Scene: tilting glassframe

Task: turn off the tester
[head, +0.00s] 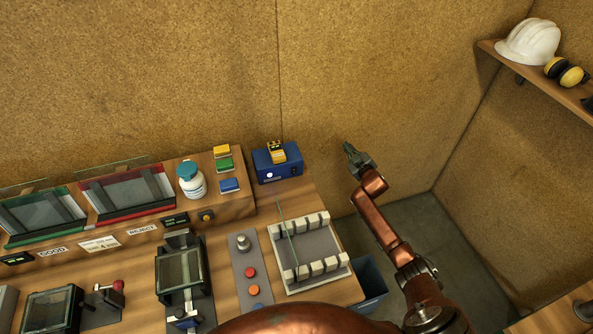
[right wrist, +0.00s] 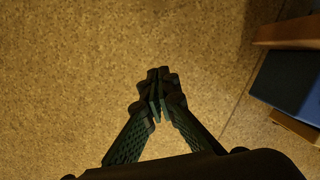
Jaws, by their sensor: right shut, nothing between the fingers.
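The tester appears to be the blue box (head: 277,164) at the right end of the raised wooden shelf, against the cork wall. A yellow piece sits on its top, and its front carries a round white spot and a small dark knob or switch. My right gripper (head: 351,150) is shut and empty, raised to the right of the blue box and apart from it. In the right wrist view the shut fingers (right wrist: 158,95) point at the cork wall; a blue block (right wrist: 290,80), likely the same box, shows at the right edge. My left gripper is out of view.
A slotted grey rack (head: 308,252) and a button panel (head: 250,275) lie on the bench. A white bottle (head: 192,183) and coloured blocks (head: 224,163) stand left of the blue box. A blue bin (head: 369,280) is beside the bench. Space around my right gripper is clear.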

